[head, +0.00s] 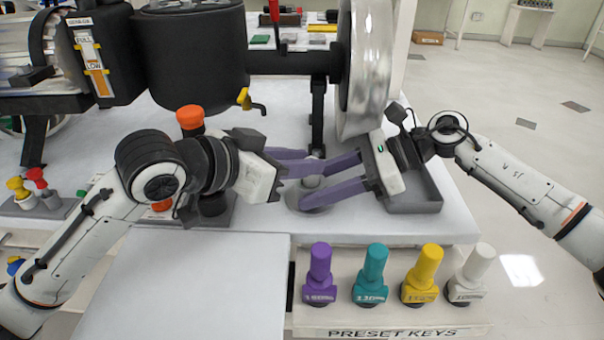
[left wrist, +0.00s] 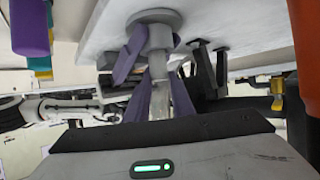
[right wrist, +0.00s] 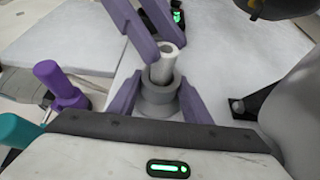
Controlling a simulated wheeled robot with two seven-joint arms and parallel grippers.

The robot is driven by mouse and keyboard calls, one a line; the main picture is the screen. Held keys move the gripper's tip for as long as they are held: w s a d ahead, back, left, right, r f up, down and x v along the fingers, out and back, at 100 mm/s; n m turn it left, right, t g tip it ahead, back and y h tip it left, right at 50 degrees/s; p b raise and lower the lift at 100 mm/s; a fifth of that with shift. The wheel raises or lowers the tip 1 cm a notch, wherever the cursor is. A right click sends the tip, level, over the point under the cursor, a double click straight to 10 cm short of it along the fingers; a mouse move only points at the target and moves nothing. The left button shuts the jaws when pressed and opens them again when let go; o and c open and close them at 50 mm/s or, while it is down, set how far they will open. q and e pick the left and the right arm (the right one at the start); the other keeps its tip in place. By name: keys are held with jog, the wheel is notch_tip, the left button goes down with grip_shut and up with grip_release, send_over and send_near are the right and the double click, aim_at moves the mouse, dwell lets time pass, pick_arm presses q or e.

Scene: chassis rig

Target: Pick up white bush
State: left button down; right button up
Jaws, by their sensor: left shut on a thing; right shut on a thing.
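The white bush (right wrist: 168,62), a pale hollow cylinder, stands upright above a grey round collar in the right wrist view. It also shows in the left wrist view (left wrist: 158,68). My left gripper (head: 312,160) is shut on the bush, its purple fingers reaching in from the left. My right gripper (head: 306,185) is shut on the grey collar (right wrist: 158,95), with one purple finger on each side. In the head view the fingers cover most of the bush, and the round grey base (head: 316,203) shows below them. I cannot tell whether the bush touches the collar.
Purple (head: 320,270), teal (head: 371,272), yellow (head: 424,270) and white (head: 474,270) keys stand in the front rack. A large metal disc (head: 365,70) and black shaft rise behind my grippers. A grey tray (head: 425,205) lies under my right gripper. The front-left white surface (head: 195,285) is clear.

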pick_arm(q)
notch_tip(320, 180, up, 15)
jog(key=shift+r, duration=0.15)
pick_arm(e)
jog(key=o, duration=0.9)
jog(key=shift+c, duration=0.2)
